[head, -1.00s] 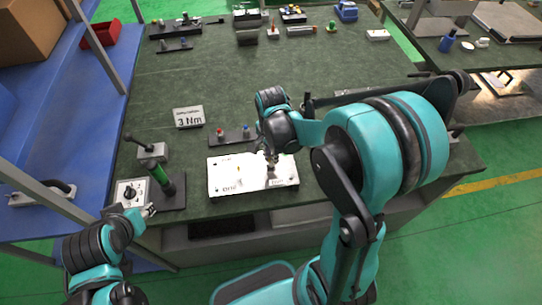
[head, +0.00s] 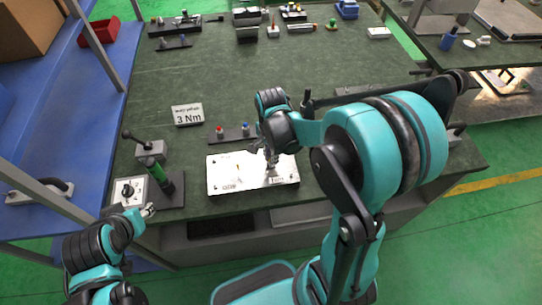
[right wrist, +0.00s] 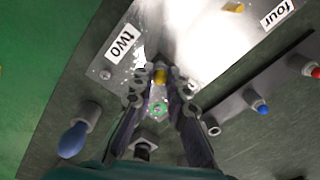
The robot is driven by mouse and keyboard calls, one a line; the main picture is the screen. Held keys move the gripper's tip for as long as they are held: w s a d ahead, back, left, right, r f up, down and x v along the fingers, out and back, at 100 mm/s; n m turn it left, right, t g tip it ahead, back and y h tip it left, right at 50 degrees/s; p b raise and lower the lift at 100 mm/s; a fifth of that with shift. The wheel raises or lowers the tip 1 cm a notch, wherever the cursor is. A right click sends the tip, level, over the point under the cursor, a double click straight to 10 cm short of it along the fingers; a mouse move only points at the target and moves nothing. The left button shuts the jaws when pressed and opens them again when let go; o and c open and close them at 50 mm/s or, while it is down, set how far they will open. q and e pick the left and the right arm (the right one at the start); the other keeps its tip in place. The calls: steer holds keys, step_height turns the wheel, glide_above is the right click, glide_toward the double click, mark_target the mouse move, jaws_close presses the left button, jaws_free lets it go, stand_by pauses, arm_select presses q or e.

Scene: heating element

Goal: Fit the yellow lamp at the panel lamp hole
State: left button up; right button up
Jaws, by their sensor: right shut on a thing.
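The white panel (head: 222,179) lies on the green-topped bench, with printed labels near its front edge. In the right wrist view the panel (right wrist: 190,30) shows its "two" and "four" labels, with strong glare. My right gripper (head: 271,160) is over the panel's right part, near the "two" label. In the right wrist view my right gripper (right wrist: 160,78) is shut on a small yellow piece, the yellow lamp (right wrist: 160,74), close to the panel. The fingers and glare hide the hole and whether the lamp touches it. My left gripper (head: 148,210) is by the bench's front-left edge; its jaws are too small to judge.
Another yellow piece (right wrist: 233,7) is on the panel near "four". A dark rack with red and blue pieces (head: 232,136) stands just behind the panel.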

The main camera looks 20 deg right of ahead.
steer(key=shift+f+b, duration=0.8)
steer(key=shift+f, duration=0.2)
steer(key=o, duration=0.8)
steer(key=shift+o, duration=0.2)
steer(key=shift+r, duration=0.1)
step_height(320, 180, up, 12)
steer(key=s+a+n+t+b, duration=0.1)
steer(key=s+a+n+t, duration=0.2)
steer(key=s+n+t, duration=0.4)
steer(key=s+n, duration=0.1)
steer(key=n, duration=0.7)
steer(key=shift+s+a+f, duration=0.2)
steer(key=shift+s+f, duration=0.15)
steer(key=shift+s, duration=0.05)
